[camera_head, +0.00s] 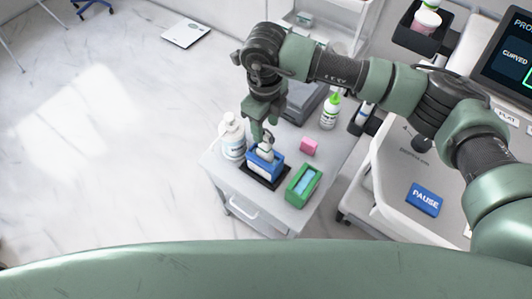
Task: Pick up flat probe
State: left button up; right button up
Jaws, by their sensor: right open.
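A small white probe (266,154) stands in a blue holder (262,167) on a dark mat on the small grey cabinet top. I take it for the flat probe, but its face is hidden. My right gripper (263,137) points down right above it, with its open fingers at the probe's upper end. I cannot tell whether the fingers touch it. The gripper and wrist cover part of the probe. My left gripper is not in view.
A white bottle (232,137) stands close left of the holder. A green box (303,185), a pink block (309,146) and a green-capped bottle (330,111) are to the right. A console with a blue PAUSE pad (424,199) is further right. Open floor lies left.

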aim_at(265, 144)
jog(key=shift+f, duration=0.45)
jog(key=f, duration=0.2)
jog(key=f+p, duration=0.1)
jog(key=f, duration=0.3)
jog(key=shift+s+a+f+p, duration=0.15)
jog(key=shift+s+p, duration=0.1)
jog(key=shift+p, duration=0.15)
jog(key=shift+w+f, duration=0.1)
jog(key=shift+f, duration=0.25)
jog(key=shift+c, duration=0.3)
grip_shut()
